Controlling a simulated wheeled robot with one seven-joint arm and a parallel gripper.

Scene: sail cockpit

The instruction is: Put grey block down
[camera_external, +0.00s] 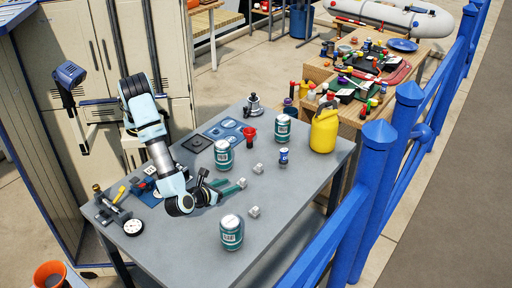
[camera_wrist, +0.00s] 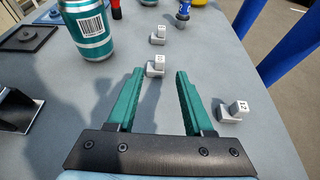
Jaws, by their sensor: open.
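Several small grey blocks with pale numbered cubes on top stand on the grey table. One grey block (camera_wrist: 154,70) is just beyond and between the fingertips of my gripper (camera_wrist: 160,74). It also shows at the fingertips in the external view (camera_external: 242,183). It appears to rest on the table, with no finger visibly touching it. A second block (camera_wrist: 158,39) stands farther off, and a third block (camera_wrist: 231,114) is to the right of the right finger. My gripper also shows low over the table in the external view (camera_external: 231,184), its teal fingers apart and empty.
Green-banded cans stand around the blocks: a near can (camera_external: 232,233), a left can (camera_external: 223,155) and a far can (camera_external: 282,128). The table's front right is bare.

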